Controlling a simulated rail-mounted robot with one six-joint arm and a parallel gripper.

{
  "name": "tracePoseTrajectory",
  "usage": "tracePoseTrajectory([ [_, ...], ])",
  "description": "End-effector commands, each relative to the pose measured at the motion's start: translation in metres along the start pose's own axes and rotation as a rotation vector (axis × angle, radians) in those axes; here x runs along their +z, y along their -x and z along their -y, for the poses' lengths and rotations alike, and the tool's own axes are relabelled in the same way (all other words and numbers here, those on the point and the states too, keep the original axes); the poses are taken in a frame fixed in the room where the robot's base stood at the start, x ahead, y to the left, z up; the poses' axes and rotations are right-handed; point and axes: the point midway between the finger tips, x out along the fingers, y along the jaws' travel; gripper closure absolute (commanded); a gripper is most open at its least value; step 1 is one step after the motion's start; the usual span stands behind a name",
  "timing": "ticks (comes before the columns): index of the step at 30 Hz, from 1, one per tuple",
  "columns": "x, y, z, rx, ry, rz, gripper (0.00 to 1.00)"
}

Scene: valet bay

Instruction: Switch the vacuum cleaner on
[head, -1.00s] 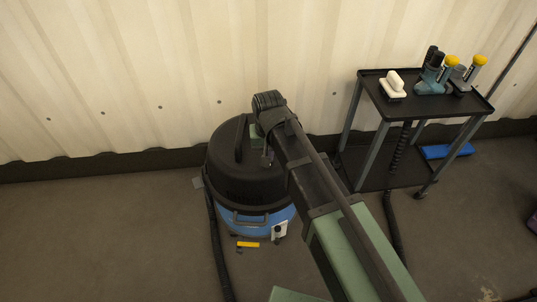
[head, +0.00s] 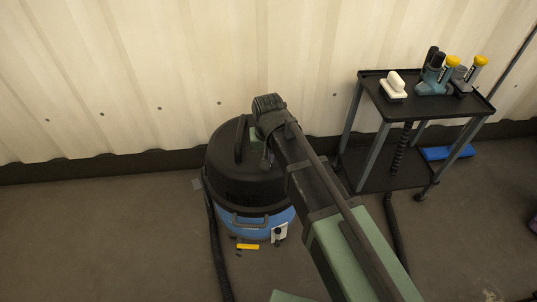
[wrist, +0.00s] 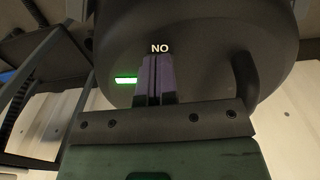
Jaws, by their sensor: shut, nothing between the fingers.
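The vacuum cleaner (head: 245,182) stands upright on the floor by the wall, with a black domed top and a blue base. In the wrist view its black housing (wrist: 225,45) fills the upper middle. White letters reading "NO" in the picture, like an upside-down "ON" label (wrist: 160,48), show right at my fingertips. A bright green lit bar (wrist: 126,81) is just left of the fingers. My gripper (wrist: 156,62) is shut and empty, its fingertips against or very near the housing. The switch itself is hidden behind the fingers.
A black trolley (head: 372,88) stands to the right, carrying a white brush (head: 392,87) and tools with yellow caps (head: 452,62). A blue item (head: 447,152) lies behind it. A black hose (head: 219,255) runs along the floor left of the vacuum. Floor at the left is clear.

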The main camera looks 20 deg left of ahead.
Motion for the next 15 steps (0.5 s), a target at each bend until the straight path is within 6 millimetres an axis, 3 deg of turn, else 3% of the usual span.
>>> tracePoseTrajectory([
  [15, 0.000, 0.059, 0.000, 0.000, 0.000, 0.000, 1.00],
])
